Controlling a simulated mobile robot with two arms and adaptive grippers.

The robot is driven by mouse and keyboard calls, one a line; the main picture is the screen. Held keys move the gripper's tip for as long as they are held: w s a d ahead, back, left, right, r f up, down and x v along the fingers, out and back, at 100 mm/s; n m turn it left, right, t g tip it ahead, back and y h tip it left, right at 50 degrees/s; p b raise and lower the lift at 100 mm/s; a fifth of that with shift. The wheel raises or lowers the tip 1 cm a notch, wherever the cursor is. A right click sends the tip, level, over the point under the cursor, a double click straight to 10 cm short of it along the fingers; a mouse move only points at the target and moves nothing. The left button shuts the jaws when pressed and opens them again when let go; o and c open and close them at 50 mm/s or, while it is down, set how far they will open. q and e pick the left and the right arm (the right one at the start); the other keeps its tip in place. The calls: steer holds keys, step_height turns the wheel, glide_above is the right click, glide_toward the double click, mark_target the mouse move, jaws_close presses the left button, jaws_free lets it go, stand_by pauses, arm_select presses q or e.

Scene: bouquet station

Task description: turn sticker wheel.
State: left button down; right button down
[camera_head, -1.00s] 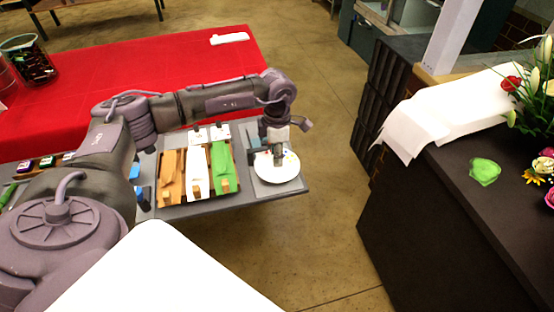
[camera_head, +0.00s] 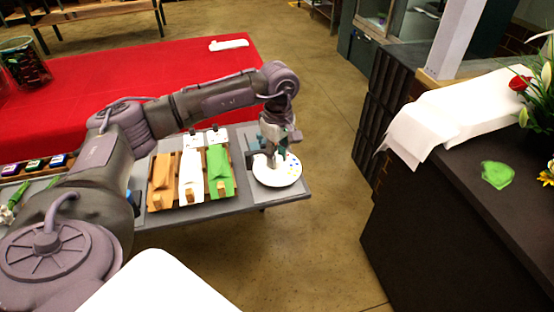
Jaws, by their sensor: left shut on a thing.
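The sticker wheel (camera_head: 291,174) is a white disc with small coloured dots near its rim. It lies flat on a grey base at the right end of the grey table. My left gripper (camera_head: 274,161) points down over the wheel and is shut at its middle. The fingers hide the part they hold, so its shape cannot be told. My right gripper is not in view.
Orange (camera_head: 163,178), white (camera_head: 191,176) and green (camera_head: 219,171) wraps lie in a wooden rack left of the wheel. A red-covered table (camera_head: 120,80) stands behind. A dark counter (camera_head: 450,215) with flowers is at right, across open floor.

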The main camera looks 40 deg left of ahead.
mark_target(278, 157)
arm_select(q)
steer(key=shift+r+m, duration=0.1)
steer(key=shift+m, duration=0.5)
steer(key=shift+b, duration=0.3)
steer(key=c, duration=1.1)
jaws_free()
steer(key=shift+c, duration=0.2)
step_height(278, 157, up, 12)
steer(key=shift+w, duration=0.15)
